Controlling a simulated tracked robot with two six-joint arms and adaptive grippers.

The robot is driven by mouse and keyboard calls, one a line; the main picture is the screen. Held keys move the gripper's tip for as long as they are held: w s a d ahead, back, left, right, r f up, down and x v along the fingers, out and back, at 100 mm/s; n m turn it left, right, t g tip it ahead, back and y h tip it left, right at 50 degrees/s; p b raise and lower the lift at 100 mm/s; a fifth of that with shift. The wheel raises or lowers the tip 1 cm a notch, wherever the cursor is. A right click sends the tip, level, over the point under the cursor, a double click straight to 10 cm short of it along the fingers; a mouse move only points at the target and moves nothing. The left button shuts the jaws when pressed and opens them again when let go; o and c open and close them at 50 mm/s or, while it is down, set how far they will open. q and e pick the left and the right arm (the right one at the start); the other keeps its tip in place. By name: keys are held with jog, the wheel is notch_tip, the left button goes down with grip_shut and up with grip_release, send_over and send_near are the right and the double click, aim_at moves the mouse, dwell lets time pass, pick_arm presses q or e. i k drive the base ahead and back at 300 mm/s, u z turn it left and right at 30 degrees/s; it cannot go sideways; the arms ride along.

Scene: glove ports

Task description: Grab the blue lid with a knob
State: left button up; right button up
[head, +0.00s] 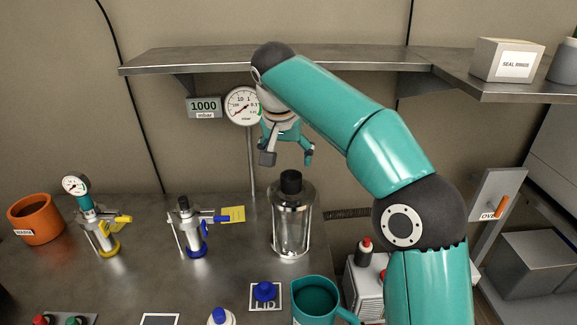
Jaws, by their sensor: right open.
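The blue lid with a knob (265,291) rests on a white label marked "LID" near the front middle of the metal bench. My right gripper (287,160) is open and empty. It points down above the black cap of a clear glass bottle (291,222), behind and well above the lid. My left gripper does not show in the head view.
A teal mug (316,300) stands just right of the lid, and a white-and-blue bottle top (221,316) is at its front left. Valves with yellow (105,236) and blue (188,230) handles stand to the left. A metal shelf (200,62) runs behind.

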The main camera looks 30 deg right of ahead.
aim_at(264, 291)
jog(key=k, duration=1)
